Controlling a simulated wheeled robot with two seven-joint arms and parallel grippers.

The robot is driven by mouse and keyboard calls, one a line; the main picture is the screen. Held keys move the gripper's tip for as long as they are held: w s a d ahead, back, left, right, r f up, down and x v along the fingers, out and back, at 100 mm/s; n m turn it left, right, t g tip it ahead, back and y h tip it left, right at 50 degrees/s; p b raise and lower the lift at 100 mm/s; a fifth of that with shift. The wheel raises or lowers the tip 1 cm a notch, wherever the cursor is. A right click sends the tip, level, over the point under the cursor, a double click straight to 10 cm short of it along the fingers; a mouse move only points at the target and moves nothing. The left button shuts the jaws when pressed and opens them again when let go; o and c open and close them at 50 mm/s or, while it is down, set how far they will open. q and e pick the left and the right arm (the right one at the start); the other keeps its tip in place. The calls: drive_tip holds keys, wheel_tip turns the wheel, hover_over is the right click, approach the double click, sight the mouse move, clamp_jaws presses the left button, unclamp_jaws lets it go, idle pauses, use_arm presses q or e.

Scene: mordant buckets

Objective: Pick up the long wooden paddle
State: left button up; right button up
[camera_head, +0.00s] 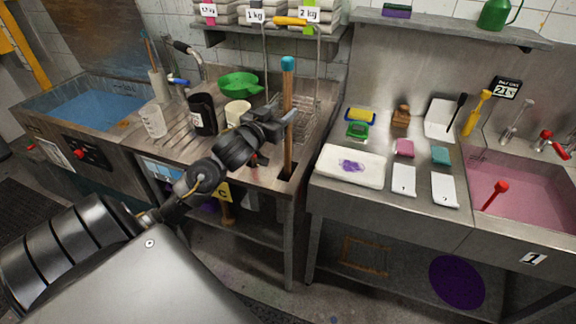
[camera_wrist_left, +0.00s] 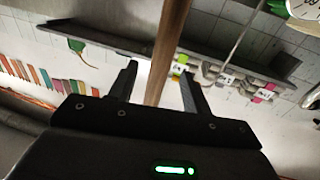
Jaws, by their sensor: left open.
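The long wooden paddle (camera_head: 288,92) stands upright with a teal tip at the front right corner of the left steel counter; its lower end goes down at a dark slot in the counter. My left gripper (camera_head: 284,120) is at the paddle's shaft, about halfway up. In the left wrist view, the shaft (camera_wrist_left: 167,45) runs between the two fingers of my left gripper (camera_wrist_left: 158,76), which are open with gaps beside the wood. Whether a finger touches it I cannot tell. My right gripper is in neither view.
A black container (camera_head: 203,115), a cream mug (camera_head: 237,113) and a green colander (camera_head: 239,84) stand on the counter left of the paddle. A white tray (camera_head: 350,181) lies on the right counter. A shelf (camera_head: 432,27) runs along the back wall.

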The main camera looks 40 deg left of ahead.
sight(291, 104)
use_arm(q)
drive_tip(key=shift+w, duration=0.2)
drive_tip(key=shift+w+r, duration=0.15)
drive_tip(key=shift+w, duration=0.05)
drive_tip(key=w, duration=0.1)
drive_tip(key=w+p, duration=0.1)
drive_tip(key=w, duration=0.1)
drive_tip(key=w+p, duration=0.1)
drive_tip(key=shift+w+a+f, duration=0.25)
drive_tip(key=shift+w+a, duration=0.1)
drive_tip(key=shift+w, duration=0.05)
drive_tip(key=shift+s, duration=0.1)
drive_tip(key=shift+c, duration=0.7)
drive_tip(key=c, duration=0.9)
drive_tip(key=shift+r, duration=0.1)
